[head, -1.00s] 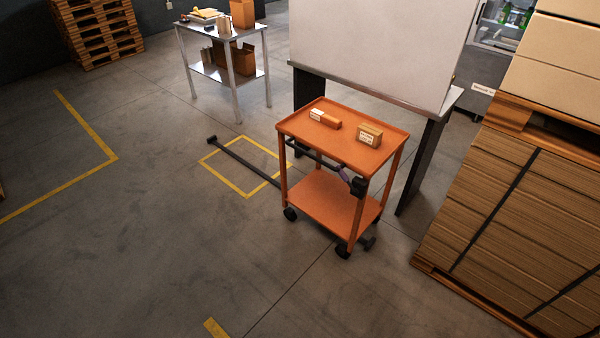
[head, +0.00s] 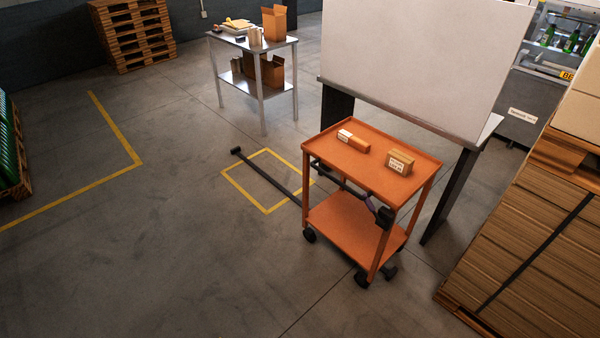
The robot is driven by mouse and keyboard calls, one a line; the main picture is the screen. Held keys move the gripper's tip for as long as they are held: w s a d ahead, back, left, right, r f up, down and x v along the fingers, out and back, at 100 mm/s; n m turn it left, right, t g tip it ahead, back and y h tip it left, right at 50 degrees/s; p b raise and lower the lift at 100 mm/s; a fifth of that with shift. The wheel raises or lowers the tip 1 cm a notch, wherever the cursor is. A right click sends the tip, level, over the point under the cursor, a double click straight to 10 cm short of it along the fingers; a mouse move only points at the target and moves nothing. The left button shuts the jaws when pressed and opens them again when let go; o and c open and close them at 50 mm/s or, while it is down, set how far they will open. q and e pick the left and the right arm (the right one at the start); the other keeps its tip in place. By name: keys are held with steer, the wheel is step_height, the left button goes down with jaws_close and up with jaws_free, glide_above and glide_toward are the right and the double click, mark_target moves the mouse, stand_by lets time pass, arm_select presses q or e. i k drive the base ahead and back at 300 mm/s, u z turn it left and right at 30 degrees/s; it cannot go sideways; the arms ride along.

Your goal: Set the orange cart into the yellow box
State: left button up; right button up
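The orange cart (head: 372,158) stands upright right of the middle in the head view. It has two shelves, black casters and a dark handle bar (head: 345,184) along its near left side. A white-and-orange carton (head: 353,141) and a small brown box (head: 400,162) lie on its top. The yellow box (head: 243,192) is a taped outline on the floor, left of the cart and a little farther away. The cart stands outside it, hiding part of its right side. Neither of my grippers is in view.
A long dark bar (head: 268,177) crosses the yellow box, its right end running behind the cart. A white-panelled stand (head: 420,60) is close behind the cart. Stacked cardboard on a pallet (head: 530,230) stands at right. A metal table (head: 262,45) is behind. Floor at left is open.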

mark_target(343, 218)
steer(key=u, duration=0.25)
steer(key=i, duration=0.75)
steer(key=z, duration=0.6)
steer(key=i, duration=0.5)
steer(key=z, duration=0.4)
